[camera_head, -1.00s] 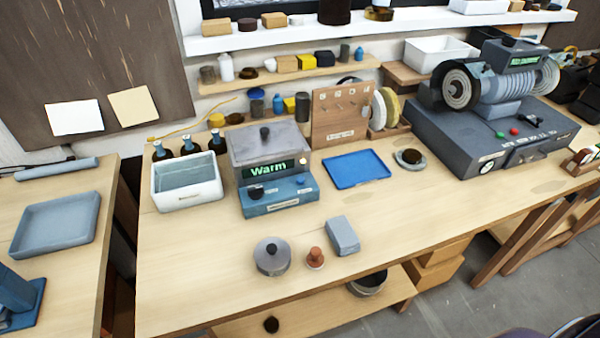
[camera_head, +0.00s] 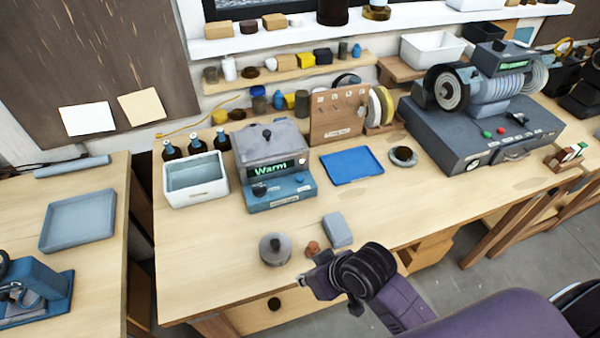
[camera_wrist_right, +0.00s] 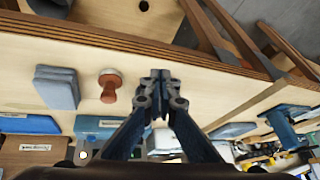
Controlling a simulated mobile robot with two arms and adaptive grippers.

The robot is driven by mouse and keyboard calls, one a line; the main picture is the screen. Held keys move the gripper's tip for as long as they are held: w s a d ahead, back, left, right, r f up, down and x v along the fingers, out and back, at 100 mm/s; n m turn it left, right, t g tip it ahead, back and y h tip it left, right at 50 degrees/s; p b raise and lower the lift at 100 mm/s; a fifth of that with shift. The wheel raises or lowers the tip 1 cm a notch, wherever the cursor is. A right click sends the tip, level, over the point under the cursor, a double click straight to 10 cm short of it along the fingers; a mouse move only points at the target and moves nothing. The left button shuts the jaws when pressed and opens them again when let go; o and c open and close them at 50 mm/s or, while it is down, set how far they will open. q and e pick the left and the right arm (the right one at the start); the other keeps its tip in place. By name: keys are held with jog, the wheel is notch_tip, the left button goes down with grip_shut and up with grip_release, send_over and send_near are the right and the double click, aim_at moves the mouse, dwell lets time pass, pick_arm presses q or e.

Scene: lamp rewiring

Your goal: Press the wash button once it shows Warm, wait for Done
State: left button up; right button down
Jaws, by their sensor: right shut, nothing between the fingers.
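The wash unit (camera_head: 272,165) is a blue box with a grey lidded tank on the workbench. Its green display (camera_head: 270,169) reads "Warm". A dark knob (camera_head: 259,189) and small controls sit on its blue front panel; I cannot tell which is the wash button. My right gripper (camera_head: 312,272) is shut and empty at the bench's front edge, in front of and well apart from the wash unit. In the right wrist view its closed fingertips (camera_wrist_right: 160,76) point over the bench edge. My left gripper is not in view.
Bench surface between is clear.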

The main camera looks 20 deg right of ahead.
jog(key=w+a+r+y, duration=0.1)
jog(key=w, duration=0.3)
jog(key=w+a+y, duration=0.1)
jog(key=w+a, duration=0.1)
jog(key=w, duration=0.2)
jog(key=w+a+r, duration=0.1)
jog(key=w+a, duration=0.1)
jog(key=w, duration=0.3)
jog(key=shift+w+a+r+n+y, duration=0.1)
jog(key=shift+a+r+n+y, duration=0.15)
jog(key=shift+r+n+y, duration=0.15)
jog(key=w+d+r+m+t, duration=0.1)
jog(key=w+d+r+m, duration=0.25)
jog(key=w+d, duration=0.6)
notch_tip(320, 180, up, 5)
jog(key=m+t, duration=0.1)
jog(key=m, duration=0.1)
send_over(302, 178)
jog(key=shift+h, duration=0.3)
jog(key=shift+f, duration=0.25)
notch_tip(302, 178, down, 8)
jog(key=b, duration=0.7)
jog(key=shift+r, duration=0.15)
jog(key=shift+f+b, duration=0.3)
jog(key=shift+f, duration=0.05)
jog(key=shift+f, duration=0.1)
